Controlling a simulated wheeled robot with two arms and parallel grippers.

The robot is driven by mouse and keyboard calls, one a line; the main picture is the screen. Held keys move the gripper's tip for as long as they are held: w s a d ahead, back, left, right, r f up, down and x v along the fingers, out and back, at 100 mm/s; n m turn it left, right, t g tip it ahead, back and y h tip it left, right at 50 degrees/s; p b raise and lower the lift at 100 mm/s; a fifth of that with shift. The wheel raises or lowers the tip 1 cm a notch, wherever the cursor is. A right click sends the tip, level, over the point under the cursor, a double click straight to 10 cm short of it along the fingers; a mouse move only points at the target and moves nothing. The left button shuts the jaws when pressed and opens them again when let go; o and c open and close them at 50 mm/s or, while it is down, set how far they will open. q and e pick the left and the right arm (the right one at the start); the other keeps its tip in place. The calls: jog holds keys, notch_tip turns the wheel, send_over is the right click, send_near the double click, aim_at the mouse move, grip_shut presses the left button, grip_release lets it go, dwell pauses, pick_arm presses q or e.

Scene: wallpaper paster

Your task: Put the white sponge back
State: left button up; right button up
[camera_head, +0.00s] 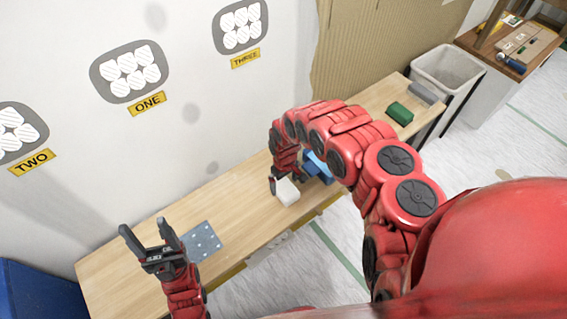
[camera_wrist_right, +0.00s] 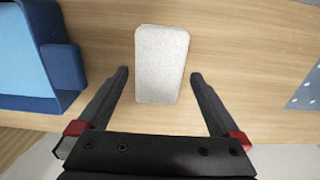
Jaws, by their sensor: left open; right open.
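The white sponge (camera_head: 287,192) lies on the wooden table near its front edge in the head view. In the right wrist view the white sponge (camera_wrist_right: 161,63) lies ahead of and partly between the two fingertips, with bare wood on both sides of it. My right gripper (camera_wrist_right: 160,78) is open and empty; in the head view my right gripper (camera_head: 284,183) is right at the sponge. My left gripper (camera_head: 146,232) is open and empty, raised at the left end of the table with its fingers pointing up.
A blue holder (camera_head: 318,168) stands right of the sponge, also at the left of the wrist view (camera_wrist_right: 60,62). A grey dotted plate (camera_head: 202,242) lies to the left. A green block (camera_head: 400,114) and grey block (camera_head: 422,93) lie at the far end, near a bin (camera_head: 447,70).

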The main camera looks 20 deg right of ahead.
aim_at(283, 187)
notch_tip(283, 187, up, 14)
jog(key=p, duration=0.3)
jog(key=shift+w+a, duration=0.15)
jog(key=shift+f, duration=0.15)
